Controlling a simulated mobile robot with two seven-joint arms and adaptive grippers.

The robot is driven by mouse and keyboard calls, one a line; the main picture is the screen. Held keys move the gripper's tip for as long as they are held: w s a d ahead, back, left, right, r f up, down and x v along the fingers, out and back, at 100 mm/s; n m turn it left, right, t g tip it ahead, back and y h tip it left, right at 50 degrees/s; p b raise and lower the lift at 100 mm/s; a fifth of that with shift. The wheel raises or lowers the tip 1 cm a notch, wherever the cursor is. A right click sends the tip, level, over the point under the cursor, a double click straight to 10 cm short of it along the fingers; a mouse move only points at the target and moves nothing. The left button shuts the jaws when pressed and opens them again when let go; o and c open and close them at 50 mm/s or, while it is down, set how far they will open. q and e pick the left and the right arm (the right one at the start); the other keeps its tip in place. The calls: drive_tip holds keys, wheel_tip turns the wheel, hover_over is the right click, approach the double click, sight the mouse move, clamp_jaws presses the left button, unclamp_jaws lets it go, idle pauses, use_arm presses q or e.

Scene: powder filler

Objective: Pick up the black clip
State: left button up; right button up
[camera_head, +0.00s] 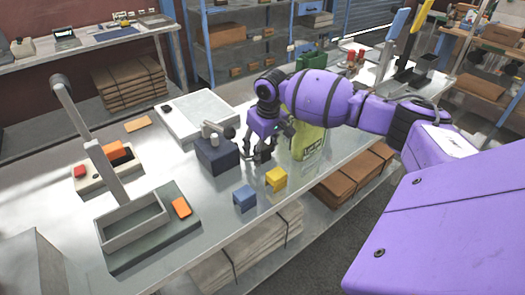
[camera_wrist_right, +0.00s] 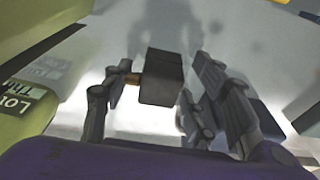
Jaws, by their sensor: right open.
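A small black block with a short brown part on its left side, which looks like the black clip (camera_wrist_right: 162,77), is in the right wrist view. It lies between the two fingers of my right gripper (camera_wrist_right: 163,92). The right gripper is open; the brown part is close to the left finger, and I cannot tell whether they touch. A gap shows on the right side. In the head view the right gripper (camera_head: 260,153) points down low over the table, between a dark blue box and a green bag. My left gripper is not in view.
The dark blue box (camera_head: 216,156) stands just left of the gripper, and the green bag (camera_head: 308,139) just right. Blue (camera_head: 245,198) and yellow (camera_head: 276,179) blocks are in front. A white tray (camera_head: 193,114) is behind. A grey device (camera_head: 131,220) stands at left.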

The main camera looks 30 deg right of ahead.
drive_tip(key=c, duration=1.2)
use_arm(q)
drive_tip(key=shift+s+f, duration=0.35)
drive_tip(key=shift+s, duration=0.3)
use_arm(e)
drive_tip(key=shift+c, duration=0.2)
drive_tip(key=shift+w+r, duration=0.1)
drive_tip(key=shift+r, duration=0.5)
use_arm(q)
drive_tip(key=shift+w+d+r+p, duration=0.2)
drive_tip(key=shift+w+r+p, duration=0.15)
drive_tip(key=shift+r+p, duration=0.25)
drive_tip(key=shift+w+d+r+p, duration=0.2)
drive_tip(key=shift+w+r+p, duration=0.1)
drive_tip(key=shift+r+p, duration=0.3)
use_arm(e)
drive_tip(key=s+d+r, duration=0.1)
drive_tip(key=s+r, duration=1)
drive_tip(key=s, duration=0.3)
drive_tip(key=shift+d+r, duration=0.2)
drive_tip(key=shift+r, duration=0.2)
